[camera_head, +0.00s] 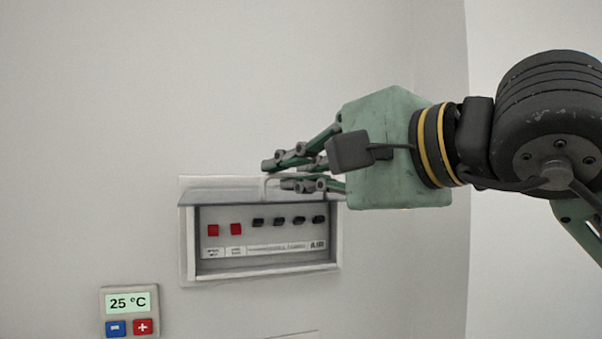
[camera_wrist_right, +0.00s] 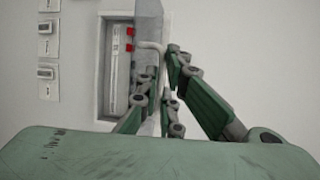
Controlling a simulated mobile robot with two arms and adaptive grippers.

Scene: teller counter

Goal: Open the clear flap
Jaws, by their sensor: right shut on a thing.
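The clear flap (camera_head: 222,196) is on a white wall-mounted switch box (camera_head: 190,266). It is swung up and stands out from the top of the box, so the switches below show uncovered. In the right wrist view the flap (camera_wrist_right: 148,30) shows with a pale bent handle (camera_wrist_right: 152,46). My right gripper (camera_head: 275,175) comes in from the right and is shut on the flap at its handle; the fingers partly hide the contact. It also shows in the right wrist view (camera_wrist_right: 168,75). My left gripper is not in view.
Inside the box are two red switches (camera_head: 213,230) and several black switches (camera_head: 279,222) above a label strip. A thermostat (camera_head: 130,311) reading 25 °C hangs lower left. The wall around the box is mostly bare.

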